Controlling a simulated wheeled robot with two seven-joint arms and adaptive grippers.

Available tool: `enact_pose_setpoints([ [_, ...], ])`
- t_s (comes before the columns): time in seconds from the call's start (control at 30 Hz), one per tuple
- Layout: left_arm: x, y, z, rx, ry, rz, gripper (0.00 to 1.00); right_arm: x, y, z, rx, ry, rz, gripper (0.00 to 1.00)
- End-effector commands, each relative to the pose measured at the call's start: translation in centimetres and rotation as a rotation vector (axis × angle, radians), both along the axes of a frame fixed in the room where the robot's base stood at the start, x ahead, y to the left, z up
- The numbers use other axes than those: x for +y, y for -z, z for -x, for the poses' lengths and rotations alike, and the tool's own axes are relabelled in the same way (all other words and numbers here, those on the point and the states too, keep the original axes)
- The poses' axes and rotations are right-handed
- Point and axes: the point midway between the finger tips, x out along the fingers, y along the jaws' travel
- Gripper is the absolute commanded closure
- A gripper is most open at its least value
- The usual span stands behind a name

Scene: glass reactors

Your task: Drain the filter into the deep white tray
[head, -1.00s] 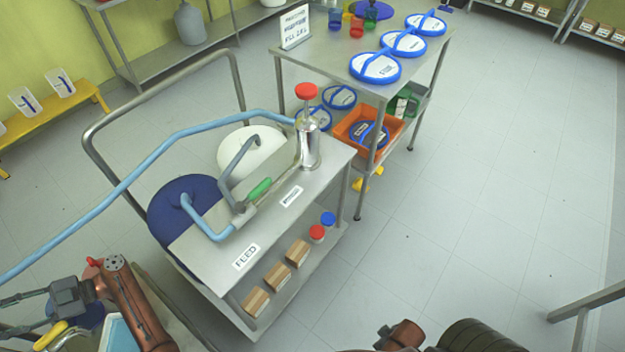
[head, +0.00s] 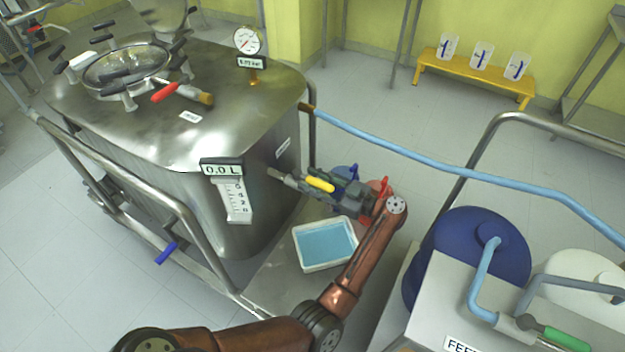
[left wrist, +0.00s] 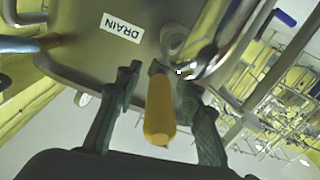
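The filter is a large steel vessel (head: 180,130) on the left of the head view. Its drain outlet (head: 280,176) has a yellow valve handle (head: 320,185), which also shows in the left wrist view (left wrist: 160,112) below a DRAIN label (left wrist: 122,27). The deep white tray (head: 329,267) sits beneath the outlet and holds blue liquid (head: 325,242). The level display (head: 222,168) reads 0.0 L. My left gripper (head: 325,190) is open at the valve; in the left wrist view its fingers (left wrist: 160,85) stand either side of the handle with gaps. My right gripper is out of view.
A steel rail (head: 160,215) runs in front of the vessel. A blue hose (head: 420,160) crosses behind my left arm. The feed cart (head: 450,300) with a blue drum (head: 470,255) stands at the right. A yellow bench (head: 475,72) is against the back wall.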

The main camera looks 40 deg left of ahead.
Motion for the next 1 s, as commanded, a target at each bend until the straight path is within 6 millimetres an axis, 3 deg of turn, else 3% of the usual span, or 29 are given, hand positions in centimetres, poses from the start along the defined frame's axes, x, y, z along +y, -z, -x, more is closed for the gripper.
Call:
enact_pose_setpoints([
  [0.37, 0.86, -0.06, 0.20, 0.001, 0.002, -0.002, 0.65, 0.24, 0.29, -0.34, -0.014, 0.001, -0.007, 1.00],
  [0.9, 0.83, -0.03, 0.19, 0.001, 0.002, -0.002, 1.00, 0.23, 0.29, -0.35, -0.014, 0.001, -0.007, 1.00],
  [1.0, 0.82, -0.03, 0.18, 0.001, 0.002, -0.002, 1.00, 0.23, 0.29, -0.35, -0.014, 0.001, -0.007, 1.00],
])
